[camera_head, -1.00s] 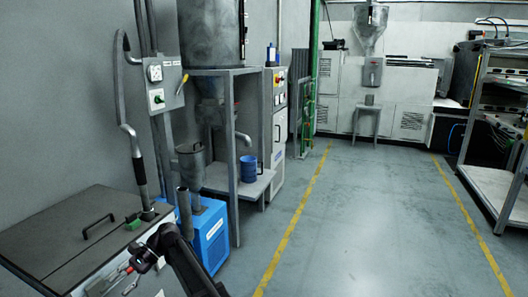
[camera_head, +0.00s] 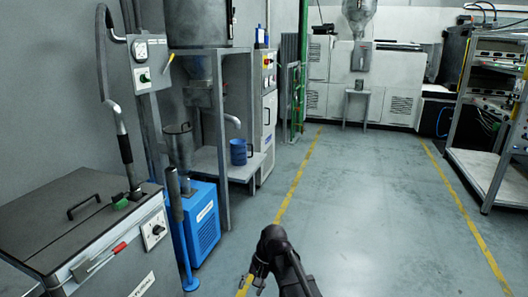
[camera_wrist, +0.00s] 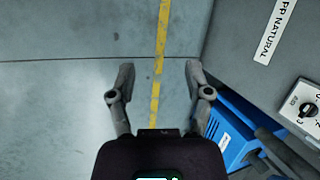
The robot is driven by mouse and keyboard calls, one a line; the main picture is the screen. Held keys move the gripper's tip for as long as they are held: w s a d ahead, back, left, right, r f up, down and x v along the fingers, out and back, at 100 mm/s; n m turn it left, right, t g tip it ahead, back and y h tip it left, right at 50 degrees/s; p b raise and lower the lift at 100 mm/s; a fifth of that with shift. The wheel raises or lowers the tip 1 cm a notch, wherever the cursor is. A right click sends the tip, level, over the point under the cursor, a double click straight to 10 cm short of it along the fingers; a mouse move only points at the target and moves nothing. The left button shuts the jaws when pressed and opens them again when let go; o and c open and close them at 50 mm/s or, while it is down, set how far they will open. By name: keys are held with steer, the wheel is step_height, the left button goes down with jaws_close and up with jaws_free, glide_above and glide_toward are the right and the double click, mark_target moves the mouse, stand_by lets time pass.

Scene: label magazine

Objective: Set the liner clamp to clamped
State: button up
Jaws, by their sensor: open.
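I cannot make out a liner clamp for certain in either view. My gripper (camera_head: 258,283) is low in the head view, over the floor to the right of the grey bin (camera_head: 70,220). In the wrist view my gripper (camera_wrist: 159,72) has its two fingers apart with only floor and a yellow line between them. It touches nothing that I can see. A red-tipped lever (camera_head: 118,247) sits on the bin's front, and a rotary switch (camera_head: 154,230) is to its right.
A blue unit (camera_head: 203,222) stands beside the bin; its side also shows in the wrist view (camera_wrist: 228,135). A metal frame holds a blue bucket (camera_head: 238,152). A shelf rack (camera_head: 470,120) is at right. The floor (camera_head: 360,210) between the yellow lines is clear.

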steer(key=s+d+f+n+t+h+b, duration=0.1)
steer(key=s+d+f+h, duration=0.15)
steer(key=d, duration=0.75)
steer(key=s+d+f+t+h+b, duration=0.15)
steer(key=s+d, duration=0.25)
steer(key=d, duration=0.7)
step_height(320, 180, up, 37)
steer(key=p, duration=3.8)
steer(key=shift+w+r, duration=0.15)
steer(key=shift+r, duration=0.05)
steer(key=shift+a, duration=0.1)
